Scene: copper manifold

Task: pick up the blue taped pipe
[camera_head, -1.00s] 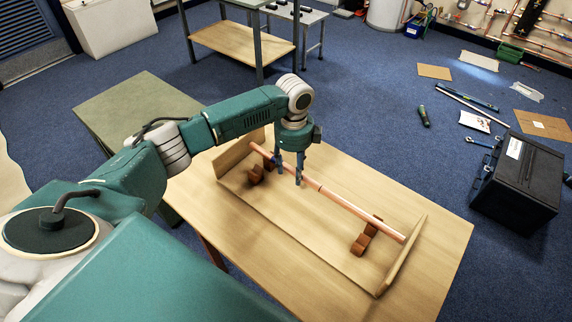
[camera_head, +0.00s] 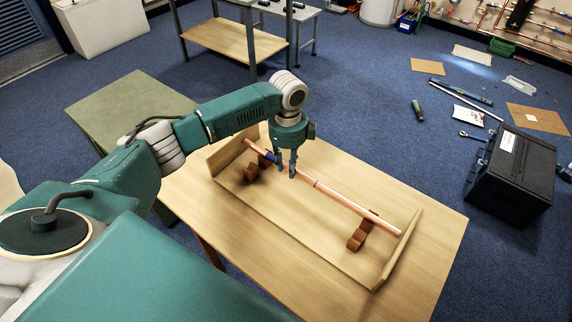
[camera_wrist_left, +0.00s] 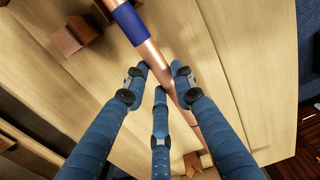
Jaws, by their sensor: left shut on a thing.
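The copper pipe (camera_head: 345,202) with a blue tape band (camera_head: 270,156) lies across two brown V-shaped supports, along a wooden tray (camera_head: 300,228). My left gripper (camera_head: 286,174) comes down from above and is shut on the pipe, just to the right of the tape in the head view. In the left wrist view the pipe (camera_wrist_left: 152,58) passes between the three blue fingers, with the tape (camera_wrist_left: 128,22) just beyond them. I cannot tell whether the pipe is clear of the supports. My right gripper is not in view.
The tray has raised end boards (camera_head: 396,252) close to the pipe's ends. The supports (camera_head: 357,238) stand under the pipe. A black toolbox (camera_head: 513,172) is on the blue floor to the right. A green-topped table (camera_head: 125,105) stands behind my left arm.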

